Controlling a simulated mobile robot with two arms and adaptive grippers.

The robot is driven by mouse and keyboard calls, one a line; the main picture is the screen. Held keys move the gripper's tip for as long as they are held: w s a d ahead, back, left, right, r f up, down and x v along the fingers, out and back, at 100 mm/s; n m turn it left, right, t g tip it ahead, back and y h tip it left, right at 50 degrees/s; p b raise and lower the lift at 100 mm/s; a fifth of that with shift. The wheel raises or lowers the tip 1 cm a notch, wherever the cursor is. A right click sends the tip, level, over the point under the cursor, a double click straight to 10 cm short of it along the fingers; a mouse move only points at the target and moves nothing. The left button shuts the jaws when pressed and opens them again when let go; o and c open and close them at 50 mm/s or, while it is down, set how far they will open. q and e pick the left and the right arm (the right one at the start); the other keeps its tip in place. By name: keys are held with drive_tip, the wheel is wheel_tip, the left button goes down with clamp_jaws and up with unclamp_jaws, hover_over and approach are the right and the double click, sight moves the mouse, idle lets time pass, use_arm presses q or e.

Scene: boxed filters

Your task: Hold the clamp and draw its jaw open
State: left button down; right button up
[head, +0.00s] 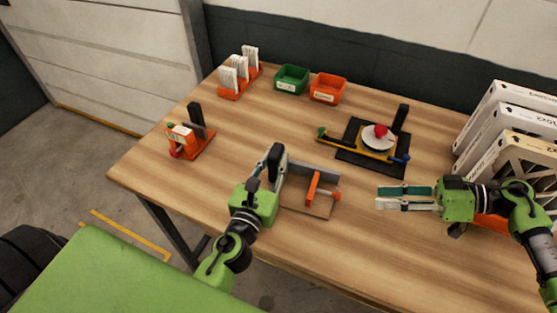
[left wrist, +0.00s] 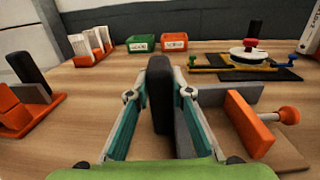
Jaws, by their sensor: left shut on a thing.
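The clamp in the middle of the table has a wooden base (head: 308,207), a grey plate (head: 318,172) along its back and an orange jaw (head: 313,187) with a round-ended orange screw. The jaw stands out in front of the plate; it also shows in the left wrist view (left wrist: 250,124). A black upright post (left wrist: 160,95) stands at the clamp's left end. My left gripper (head: 273,168) is shut on this post, one finger on each side. My right gripper (head: 405,198) is open and empty, right of the jaw, its fingers pointing left towards it.
An orange fixture (head: 203,143) with a black post stands at the left. A black mat (head: 350,140) with a white disc and red knob lies behind. Green (head: 291,79) and orange (head: 328,88) bins stand at the back. Boxed filters (head: 510,118) stand at the right.

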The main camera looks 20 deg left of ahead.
drive_tip(key=shift+s+a+r+n, duration=0.15)
drive_tip(key=shift+r+n, duration=0.15)
drive_tip(key=shift+r, duration=0.15)
wheel_tip(320, 180, up, 5)
drive_tip(key=a+n+t+h, duration=0.1)
drive_tip(key=n+h, duration=0.3)
drive_tip(key=h, duration=0.1)
drive_tip(key=x, duration=1.1)
drive_tip(key=shift+s+a+f, duration=0.15)
drive_tip(key=shift+a+f, duration=0.05)
drive_tip(key=shift+a, duration=0.1)
drive_tip(key=shift+d, duration=0.1)
clamp_jaws()
